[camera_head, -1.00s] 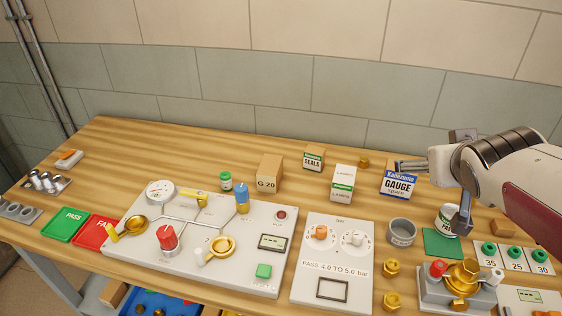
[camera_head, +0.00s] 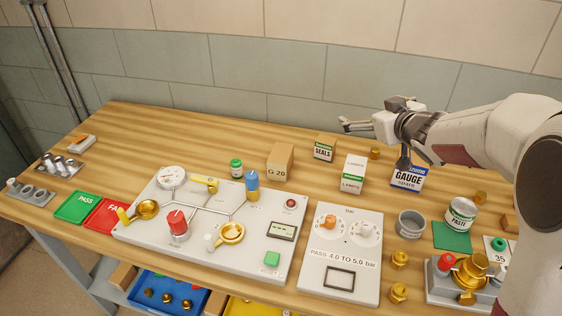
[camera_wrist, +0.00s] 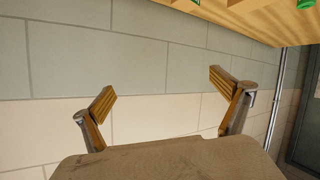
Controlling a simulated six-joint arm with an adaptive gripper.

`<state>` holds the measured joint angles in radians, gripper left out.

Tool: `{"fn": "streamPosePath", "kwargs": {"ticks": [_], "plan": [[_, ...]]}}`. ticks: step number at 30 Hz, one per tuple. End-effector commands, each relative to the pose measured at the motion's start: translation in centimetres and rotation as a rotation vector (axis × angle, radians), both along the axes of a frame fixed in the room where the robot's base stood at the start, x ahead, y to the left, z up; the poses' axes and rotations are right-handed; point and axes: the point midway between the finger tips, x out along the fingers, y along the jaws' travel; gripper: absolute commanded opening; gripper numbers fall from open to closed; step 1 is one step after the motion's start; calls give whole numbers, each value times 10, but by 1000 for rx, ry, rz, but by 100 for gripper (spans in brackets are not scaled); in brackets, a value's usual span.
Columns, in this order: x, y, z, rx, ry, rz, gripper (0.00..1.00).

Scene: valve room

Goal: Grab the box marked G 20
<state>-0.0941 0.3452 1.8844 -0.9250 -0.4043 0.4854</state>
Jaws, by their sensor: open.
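The box marked G 20 (camera_head: 279,162) is a small brown cardboard box standing upright at the back middle of the bench, behind the valve panel. My gripper (camera_head: 347,124) is open and empty, above the back of the bench, to the right of the G 20 box and apart from it. In the wrist view my gripper's two fingers (camera_wrist: 160,92) are spread wide, with only the tiled wall between them. The G 20 box does not show in the wrist view.
Right of the G 20 box stand the SEALS box (camera_head: 324,149), the white-green lamps box (camera_head: 353,173) and the GAUGE box (camera_head: 407,178). A green-capped jar (camera_head: 236,168) and a blue knob (camera_head: 252,184) stand to its left. Bench space behind the box is clear.

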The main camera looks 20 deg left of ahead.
Motion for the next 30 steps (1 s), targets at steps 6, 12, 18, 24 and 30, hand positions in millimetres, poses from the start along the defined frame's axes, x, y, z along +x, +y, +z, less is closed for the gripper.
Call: {"fn": "streamPosePath", "kwargs": {"ticks": [6,12,18,24,30], "plan": [[14,45,-35,43,0,149,99],[16,84,-71,91,15,291,99],[7,121,-109,147,49,436,99],[-9,150,-144,201,92,567,99],[-21,163,-162,232,120,636,99]]}}
